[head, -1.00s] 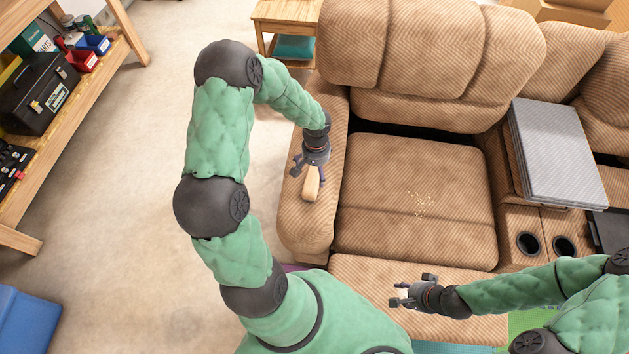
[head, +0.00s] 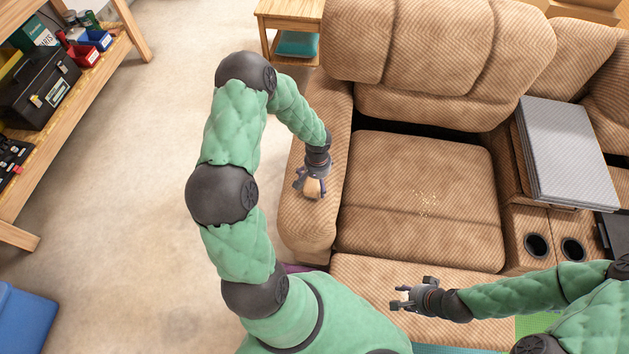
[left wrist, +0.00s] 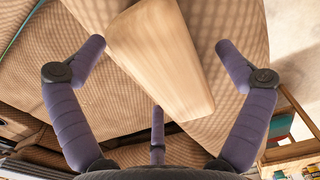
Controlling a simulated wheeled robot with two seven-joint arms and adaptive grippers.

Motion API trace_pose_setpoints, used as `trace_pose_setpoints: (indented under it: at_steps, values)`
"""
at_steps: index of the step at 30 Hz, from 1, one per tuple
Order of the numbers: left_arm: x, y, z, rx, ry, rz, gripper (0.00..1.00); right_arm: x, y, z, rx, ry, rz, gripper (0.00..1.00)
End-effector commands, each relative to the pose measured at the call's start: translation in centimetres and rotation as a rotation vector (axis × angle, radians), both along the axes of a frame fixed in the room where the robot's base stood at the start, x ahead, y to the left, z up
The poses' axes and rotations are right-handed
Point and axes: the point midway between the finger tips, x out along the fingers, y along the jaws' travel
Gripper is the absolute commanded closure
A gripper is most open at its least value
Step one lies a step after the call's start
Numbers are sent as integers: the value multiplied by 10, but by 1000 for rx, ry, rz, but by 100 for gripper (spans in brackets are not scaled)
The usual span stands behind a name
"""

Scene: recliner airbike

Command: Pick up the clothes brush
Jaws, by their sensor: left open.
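The clothes brush shows as a pale wooden block (left wrist: 160,62) in the left wrist view, lying between the spread fingers of my left gripper (left wrist: 155,70). In the head view the brush (head: 314,187) lies on the recliner's left armrest, partly covered by my left gripper (head: 312,190). The fingers are open around it, with gaps on both sides in the wrist view. My right gripper (head: 403,299) hovers over the raised footrest at the front, its fingers apart and nothing seen between them.
The recliner seat (head: 415,200) carries scattered crumbs. A grey folded panel (head: 570,150) lies on the console, with cup holders (head: 537,246) in front of it. A wooden side table (head: 290,12) stands behind the armrest. Shelves (head: 85,95) stand far left; the floor between is clear.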

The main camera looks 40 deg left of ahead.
Motion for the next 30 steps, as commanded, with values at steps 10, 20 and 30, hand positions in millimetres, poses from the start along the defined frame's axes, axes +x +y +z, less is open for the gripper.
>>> trace_pose_setpoints:
  at_steps: [10,20,30]
  values:
    - [0,0,1,0,0,0,57,0,0,0,0,0,0,60]
    - [0,0,3,0,1,-1,57,0,0,2,0,0,0,60]
    - [0,-7,43,1,-2,-3,58,0,0,19,0,0,0,60]
